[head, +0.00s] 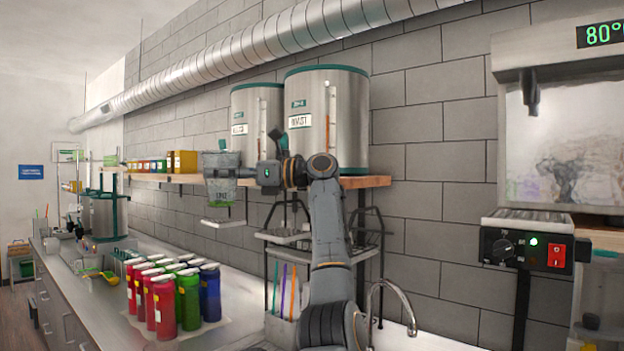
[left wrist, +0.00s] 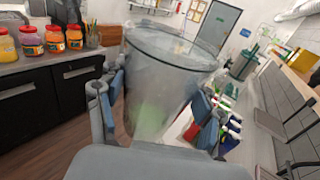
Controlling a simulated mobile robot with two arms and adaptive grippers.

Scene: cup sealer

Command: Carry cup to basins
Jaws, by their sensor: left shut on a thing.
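A clear, translucent cup (head: 220,186) is held upright in my left gripper (head: 238,172), in front of the wall shelf. In the left wrist view the cup (left wrist: 168,75) fills the middle, its wide rim up, with a greenish tint low on its wall. The fingers of my left gripper (left wrist: 158,118) close on the cup from both sides. My left arm rises from the bottom of the head view and hides part of the counter behind it. A curved faucet (head: 398,297) stands at the lower right; no basin shows clearly. My right gripper is not in view.
Two steel dispensers (head: 345,118) stand on the wooden shelf (head: 365,182), with small drip trays (head: 222,222) below. Several red, green and blue canisters (head: 163,303) stand on the counter (head: 235,335). A control box (head: 527,250) is at right.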

